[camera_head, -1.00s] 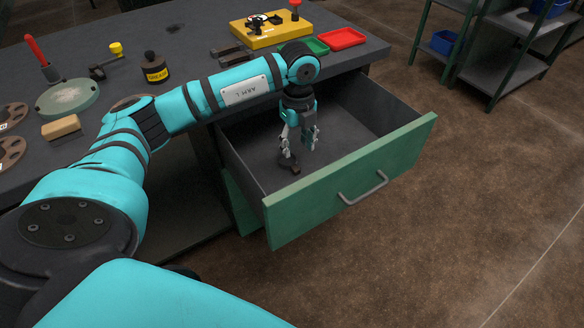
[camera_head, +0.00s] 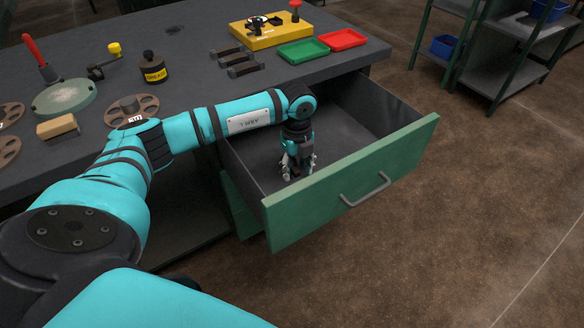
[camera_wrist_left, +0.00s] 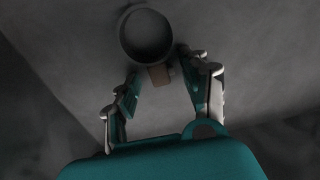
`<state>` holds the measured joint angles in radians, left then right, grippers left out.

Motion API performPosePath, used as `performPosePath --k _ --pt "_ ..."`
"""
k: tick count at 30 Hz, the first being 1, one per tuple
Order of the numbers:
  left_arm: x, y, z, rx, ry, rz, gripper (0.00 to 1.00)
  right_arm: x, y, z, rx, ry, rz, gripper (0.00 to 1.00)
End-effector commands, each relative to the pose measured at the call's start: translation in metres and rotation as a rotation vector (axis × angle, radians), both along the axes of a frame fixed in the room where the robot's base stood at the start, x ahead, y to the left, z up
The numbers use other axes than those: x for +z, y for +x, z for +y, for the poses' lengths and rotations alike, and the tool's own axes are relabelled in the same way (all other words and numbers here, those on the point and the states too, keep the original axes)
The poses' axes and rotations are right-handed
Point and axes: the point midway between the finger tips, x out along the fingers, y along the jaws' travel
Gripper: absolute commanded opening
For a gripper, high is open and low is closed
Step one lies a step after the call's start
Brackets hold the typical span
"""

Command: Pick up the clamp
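The clamp shows in the left wrist view as a dark round ring (camera_wrist_left: 146,36) with a small brown block (camera_wrist_left: 160,75) at its lower edge. It lies on the floor of the open drawer. My left gripper (camera_head: 297,173) points straight down inside the drawer, low near its front left part. In the left wrist view its two fingers (camera_wrist_left: 161,68) are spread, one on each side of the brown block, with a visible gap to it. In the head view the gripper hides the clamp. My right gripper is not in view.
The pulled-out drawer has a green front (camera_head: 350,183) with a grey handle and dark side walls around my gripper. The bench top (camera_head: 200,85) above holds a green tray (camera_head: 304,51), a red tray (camera_head: 342,40), a grease can (camera_head: 153,69) and dark brackets (camera_head: 237,62).

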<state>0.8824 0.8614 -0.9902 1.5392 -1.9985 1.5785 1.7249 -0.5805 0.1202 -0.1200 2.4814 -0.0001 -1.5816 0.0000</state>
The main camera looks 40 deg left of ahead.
Motion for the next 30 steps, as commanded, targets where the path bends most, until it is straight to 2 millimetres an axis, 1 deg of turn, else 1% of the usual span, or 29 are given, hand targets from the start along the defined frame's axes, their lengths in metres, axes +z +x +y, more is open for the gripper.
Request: performPosePath --k 1,9,10,11,19,22,24,26,30 --pt "0.000 0.000 0.000 0.000 0.000 0.000 0.41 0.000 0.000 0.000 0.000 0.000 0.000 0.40" --pt "0.000 0.000 0.000 0.000 0.000 0.000 0.06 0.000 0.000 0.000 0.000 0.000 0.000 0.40" --pt "0.000 0.000 0.000 0.001 0.000 0.000 0.02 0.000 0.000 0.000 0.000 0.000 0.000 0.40" --pt "0.000 0.000 0.000 0.000 0.000 0.000 0.00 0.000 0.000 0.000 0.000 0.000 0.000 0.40" --pt "0.001 0.000 0.000 0.001 0.000 -0.001 0.00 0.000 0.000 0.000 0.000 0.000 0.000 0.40" --pt "0.007 0.001 0.000 0.001 -0.001 -0.002 0.00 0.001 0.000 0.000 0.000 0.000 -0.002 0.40" --pt "0.017 0.001 0.000 0.001 -0.002 -0.004 0.00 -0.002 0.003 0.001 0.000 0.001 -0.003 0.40" --pt "0.028 0.001 0.000 0.001 -0.001 -0.004 0.00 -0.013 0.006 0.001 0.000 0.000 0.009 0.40" --pt "0.058 0.001 0.000 0.001 -0.001 -0.004 0.00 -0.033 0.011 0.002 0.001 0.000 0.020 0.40"
